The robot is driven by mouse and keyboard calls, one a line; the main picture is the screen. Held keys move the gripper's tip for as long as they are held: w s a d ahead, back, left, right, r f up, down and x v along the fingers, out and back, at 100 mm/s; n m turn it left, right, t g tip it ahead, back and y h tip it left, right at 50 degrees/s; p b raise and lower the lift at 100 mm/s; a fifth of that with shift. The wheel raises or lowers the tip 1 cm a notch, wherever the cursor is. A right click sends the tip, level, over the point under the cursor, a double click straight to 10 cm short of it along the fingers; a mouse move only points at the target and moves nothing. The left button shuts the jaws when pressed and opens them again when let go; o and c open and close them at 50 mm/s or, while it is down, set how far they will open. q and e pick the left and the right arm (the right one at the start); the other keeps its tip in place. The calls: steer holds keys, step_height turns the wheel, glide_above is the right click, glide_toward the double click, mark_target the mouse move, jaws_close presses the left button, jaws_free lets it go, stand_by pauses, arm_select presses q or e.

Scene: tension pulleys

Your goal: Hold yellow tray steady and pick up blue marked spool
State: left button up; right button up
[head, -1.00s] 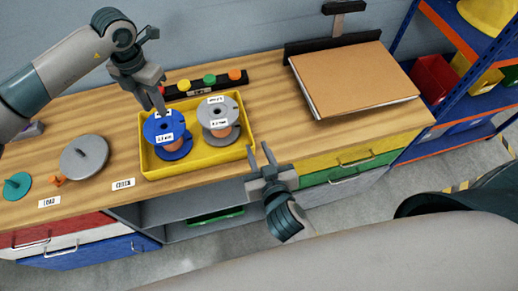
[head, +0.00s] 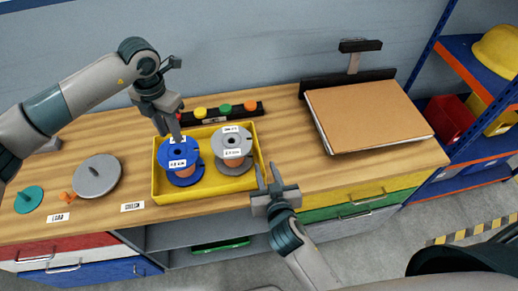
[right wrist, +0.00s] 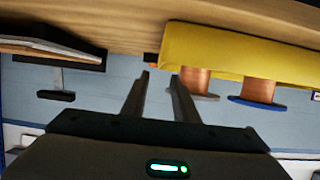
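The yellow tray (head: 213,192) sits on the wooden bench. It holds a blue spool (head: 169,155) on the left and a grey spool (head: 222,145) on the right, both with white labels and copper-coloured cores. My left gripper (head: 175,138) points down over the rear part of the blue spool; its fingers overlap in view, so its opening and any contact are unclear. My right gripper (head: 267,179) is open and empty beside the tray's front right corner. In the right wrist view, its fingers (right wrist: 158,85) stand apart near the yellow tray wall (right wrist: 235,52).
A black strip with coloured knobs (head: 224,112) lies behind the tray. A brown board (head: 368,118) lies to the right. A grey disc (head: 97,177) and a teal knob (head: 29,200) lie left. Bare bench separates tray and board.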

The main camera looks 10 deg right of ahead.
mark_target(258, 147)
steer(key=x, duration=1.2)
jaws_close()
stand_by(1.2)
